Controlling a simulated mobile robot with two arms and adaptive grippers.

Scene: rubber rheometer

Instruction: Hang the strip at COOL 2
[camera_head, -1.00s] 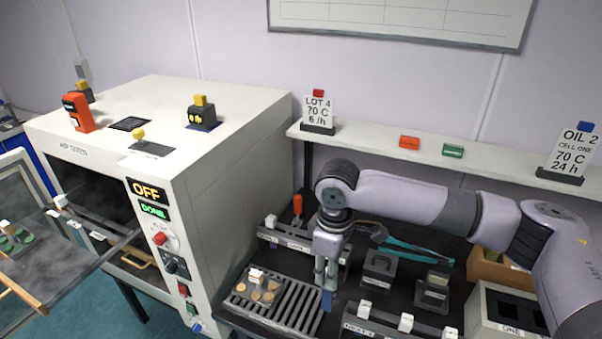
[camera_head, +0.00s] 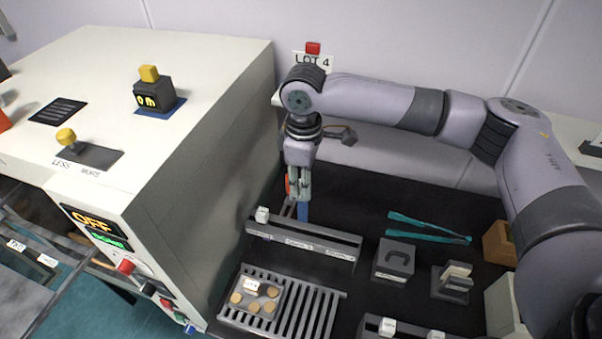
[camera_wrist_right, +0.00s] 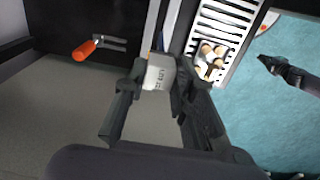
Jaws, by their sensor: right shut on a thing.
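My right gripper (camera_head: 299,192) points down and is shut on the white head of a strip. A blue strip end (camera_head: 303,211) shows below its fingers. In the wrist view, the white labelled head (camera_wrist_right: 158,74) sits between the fingertips, with a blue edge (camera_wrist_right: 173,28) beyond it. The strip hangs over or just behind the back edge of a dark rail (camera_head: 325,250); I cannot tell whether they touch. The rail's labels are too small to read. A white clip head (camera_head: 262,214) sits at the rail's left end. A dark gripper-like shape (camera_wrist_right: 288,72) shows at the wrist view's right, its jaws unclear.
The oven (camera_head: 210,160) stands close to the left. A slatted rack (camera_head: 322,312) holds a tray of tan discs. Teal tongs (camera_head: 428,230), dark blocks (camera_head: 392,262) and a front rail with white clips (camera_head: 388,325) lie to the right. An orange-handled tool (camera_wrist_right: 85,49) lies near the gripper.

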